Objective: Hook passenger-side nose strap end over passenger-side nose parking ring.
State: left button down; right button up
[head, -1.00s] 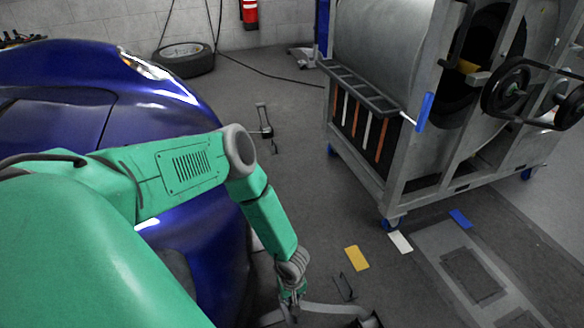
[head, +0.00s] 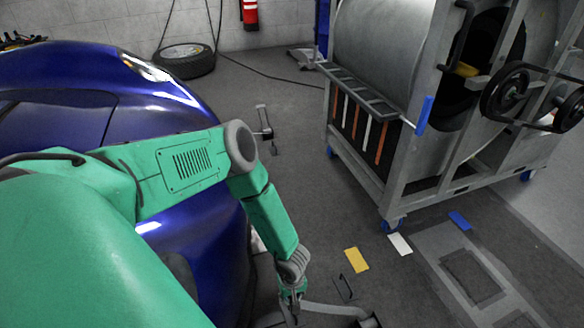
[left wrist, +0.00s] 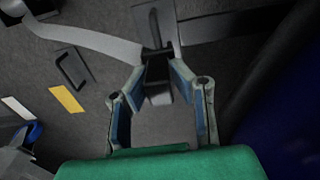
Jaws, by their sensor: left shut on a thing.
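My left gripper (head: 291,304) is low beside the blue car's nose. In the left wrist view its two fingers (left wrist: 158,72) close on a dark strap end (left wrist: 158,88). The grey strap (left wrist: 95,40) runs from this end to the upper left; in the head view the strap (head: 335,310) trails right across the floor. A plate with a dark bar (left wrist: 154,22) lies just beyond the fingertips. A similar plate with a black bracket (left wrist: 72,68) lies to the left. I cannot tell which is the passenger-side nose parking ring, or whether the strap end touches one. My right gripper is not in view.
The blue car (head: 200,225) stands close on the left. The wheeled dynamometer frame (head: 400,160) stands at the right. A dark fitting (head: 369,321) lies at the strap's far end. Yellow (head: 356,260) and white (head: 400,244) markers lie on open floor.

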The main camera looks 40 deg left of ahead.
pick_arm(q)
jog(key=shift+r+p, duration=0.85)
jog(key=shift+r, duration=0.6)
jog(key=shift+w, duration=0.1)
